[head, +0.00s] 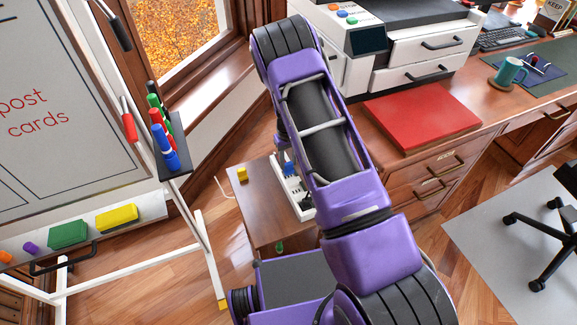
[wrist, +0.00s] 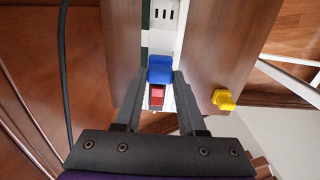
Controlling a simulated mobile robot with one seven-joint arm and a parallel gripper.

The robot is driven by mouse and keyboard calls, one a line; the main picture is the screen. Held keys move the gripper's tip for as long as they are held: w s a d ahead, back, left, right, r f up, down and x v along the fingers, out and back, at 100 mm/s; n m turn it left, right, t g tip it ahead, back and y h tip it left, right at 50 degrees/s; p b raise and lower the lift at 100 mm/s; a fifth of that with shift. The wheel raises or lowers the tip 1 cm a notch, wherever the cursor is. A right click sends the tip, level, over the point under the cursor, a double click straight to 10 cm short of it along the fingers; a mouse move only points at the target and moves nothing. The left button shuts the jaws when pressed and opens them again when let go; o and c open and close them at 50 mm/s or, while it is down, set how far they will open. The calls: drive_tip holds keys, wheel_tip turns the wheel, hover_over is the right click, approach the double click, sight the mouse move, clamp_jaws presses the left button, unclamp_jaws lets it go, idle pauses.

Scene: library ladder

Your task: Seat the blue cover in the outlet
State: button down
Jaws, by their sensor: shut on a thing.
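My gripper (wrist: 160,78) is shut on the blue cover (wrist: 160,67), which sits between the fingertips in the wrist view. The cover is over the white power strip (wrist: 165,25), whose dark slots show beyond it. Whether the cover touches the strip or sits in an outlet cannot be told. In the head view the blue cover (head: 288,169) shows small beside my arm, at the strip (head: 291,190). My arm hides most of the gripper and part of the strip there.
A red part (wrist: 157,95) lies just below the blue cover in the wrist view. A yellow cover (head: 242,174) and a green piece (head: 280,247) are at the small wooden table (head: 255,210). The whiteboard stand (head: 205,250) is left; the desk with a red folder (head: 422,118) is right.

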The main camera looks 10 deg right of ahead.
sight(288, 163)
drive_tip(key=shift+f, duration=1.25)
drive_tip(key=shift+f, duration=0.15)
drive_tip(key=shift+c, duration=2.4)
unclamp_jaws()
wheel_tip(288, 163, up, 12)
drive_tip(key=p, duration=0.1)
drive_tip(key=shift+r, duration=0.2)
